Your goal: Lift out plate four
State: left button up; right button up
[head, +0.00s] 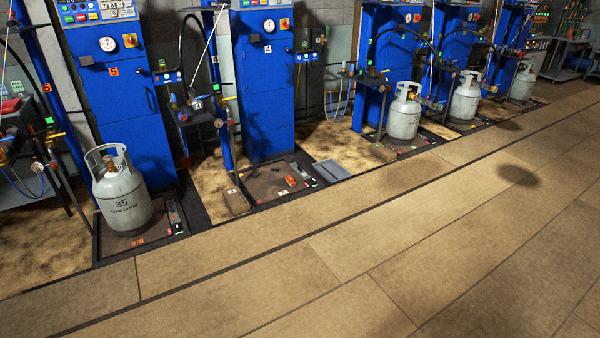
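The blue cabinet marked 4 (263,90) stands at the upper middle of the head view. At its foot lies a low, dark platform (262,188) with no gas cylinder on it, which looks like plate four. A small orange object (291,181) and some small dark parts lie on or at the platform. A flat grey square piece (331,170) lies just right of it; I cannot tell whether it is fixed. Neither of my grippers is in view.
Several more cylinders (405,112) stand in the row to the right. Hoses and stands rise between cabinets. The tiled floor (380,250) in front is clear.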

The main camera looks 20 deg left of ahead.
aim_at(302, 174)
jog(key=i+u, duration=0.35)
jog(key=i, duration=1.95)
jog(key=i+u, duration=0.1)
jog(key=i, duration=0.5)
jog(key=i+l+u, duration=0.1)
jog(key=i, duration=0.5)
jog(key=i+l+u, duration=0.1)
jog(key=i, duration=0.45)
jog(key=i+l+u, duration=0.15)
jog(key=i, duration=0.45)
